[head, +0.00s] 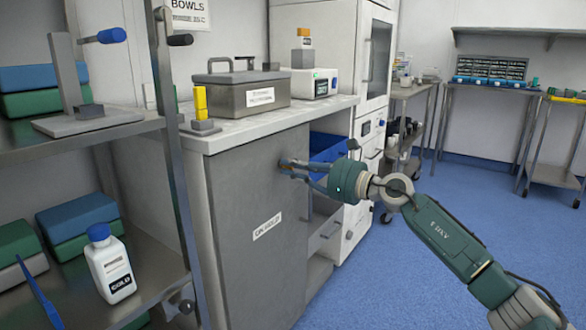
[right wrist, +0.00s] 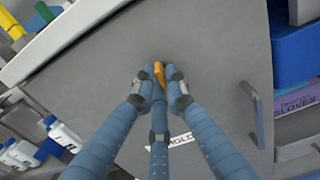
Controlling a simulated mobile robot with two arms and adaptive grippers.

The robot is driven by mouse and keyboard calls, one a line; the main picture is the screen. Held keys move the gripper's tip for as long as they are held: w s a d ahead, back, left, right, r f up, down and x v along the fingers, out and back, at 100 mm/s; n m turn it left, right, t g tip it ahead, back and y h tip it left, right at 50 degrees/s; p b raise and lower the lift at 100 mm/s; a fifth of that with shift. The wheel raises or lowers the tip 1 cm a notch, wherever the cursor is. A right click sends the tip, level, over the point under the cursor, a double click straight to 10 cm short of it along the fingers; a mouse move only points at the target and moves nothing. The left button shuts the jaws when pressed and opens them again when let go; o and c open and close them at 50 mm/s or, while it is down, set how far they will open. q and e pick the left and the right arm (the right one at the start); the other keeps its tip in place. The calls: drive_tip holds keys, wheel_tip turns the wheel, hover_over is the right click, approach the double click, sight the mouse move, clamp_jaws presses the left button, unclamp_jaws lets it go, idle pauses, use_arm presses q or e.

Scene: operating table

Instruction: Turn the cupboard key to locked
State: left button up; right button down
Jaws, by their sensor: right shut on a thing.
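The grey cupboard door (head: 243,240) is under the white counter and looks closed. A small orange-brown key (right wrist: 159,72) sits at the door's upper part, and its tip shows between my fingertips in the right wrist view. My right gripper (head: 290,170) reaches in from the right in the head view. Its blue fingers (right wrist: 160,92) are shut on the key, close against the door. The fingers cover most of the key and its lock, so I cannot tell the key's turn angle. My left gripper is in neither view.
A steel box (head: 240,92) and a yellow-topped item (head: 201,105) stand on the counter (head: 215,142). A metal shelf rack with a white bottle (head: 110,268) is close at left. A blue bin (head: 328,150) is right of the door. The blue floor (head: 400,270) is open at right.

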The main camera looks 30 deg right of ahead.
drive_tip(key=c, duration=1.8)
unclamp_jaws()
drive_tip(key=shift+f, duration=0.1)
drive_tip(key=shift+o, duration=0.2)
drive_tip(key=shift+s+d, duration=0.2)
drive_tip(key=shift+s, duration=0.15)
drive_tip(key=v, duration=1.1)
